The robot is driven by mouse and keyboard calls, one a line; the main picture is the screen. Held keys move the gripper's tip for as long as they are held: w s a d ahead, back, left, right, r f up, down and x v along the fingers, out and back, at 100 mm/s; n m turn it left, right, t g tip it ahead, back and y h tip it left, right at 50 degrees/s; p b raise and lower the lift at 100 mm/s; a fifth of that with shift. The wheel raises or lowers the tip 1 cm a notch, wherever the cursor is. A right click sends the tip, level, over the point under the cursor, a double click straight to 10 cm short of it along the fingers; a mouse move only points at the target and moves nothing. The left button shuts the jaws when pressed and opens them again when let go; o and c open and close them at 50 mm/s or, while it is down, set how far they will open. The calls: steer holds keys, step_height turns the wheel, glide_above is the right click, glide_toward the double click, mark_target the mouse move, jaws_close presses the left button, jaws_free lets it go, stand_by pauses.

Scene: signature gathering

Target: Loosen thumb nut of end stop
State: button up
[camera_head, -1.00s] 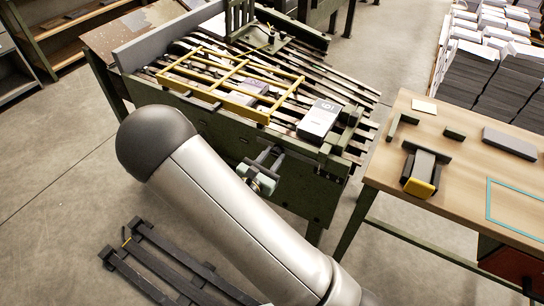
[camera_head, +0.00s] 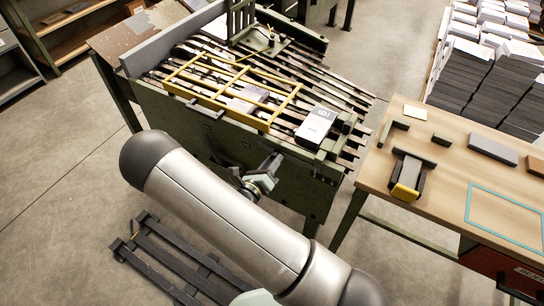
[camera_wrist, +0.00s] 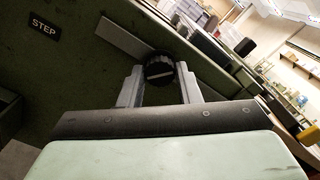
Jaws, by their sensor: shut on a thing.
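A round black knob (camera_wrist: 158,70) with a pale line across its face sits on the green machine's side in the wrist view. My gripper (camera_wrist: 159,82) has one grey finger on each side of the knob and is shut on it. In the head view my gripper (camera_head: 271,164) is at the machine's front side, below the slatted top, and the knob is hard to make out there. I cannot tell from the frames whether this knob is the end stop's thumb nut. A flat grey bar (camera_wrist: 122,40) runs behind the knob.
The machine (camera_head: 290,190) carries a yellow frame (camera_head: 222,105) and a grey-white packet (camera_head: 316,125) on its slats. A "STEP" label (camera_wrist: 44,28) is left of the knob. A wooden table (camera_head: 450,150) stands at the right. A dark slatted rack (camera_head: 175,262) lies on the floor below my arm.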

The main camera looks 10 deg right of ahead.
steer(key=shift+n+p, duration=2.15)
steer(key=shift+n, duration=1.65)
steer(key=o, duration=1)
steer(key=shift+c, duration=0.2)
steer(key=b+v, duration=0.1)
steer(key=v, duration=1.6)
steer(key=shift+s, duration=0.25)
steer(key=shift+a+r, duration=0.1)
steer(key=shift+a, duration=0.05)
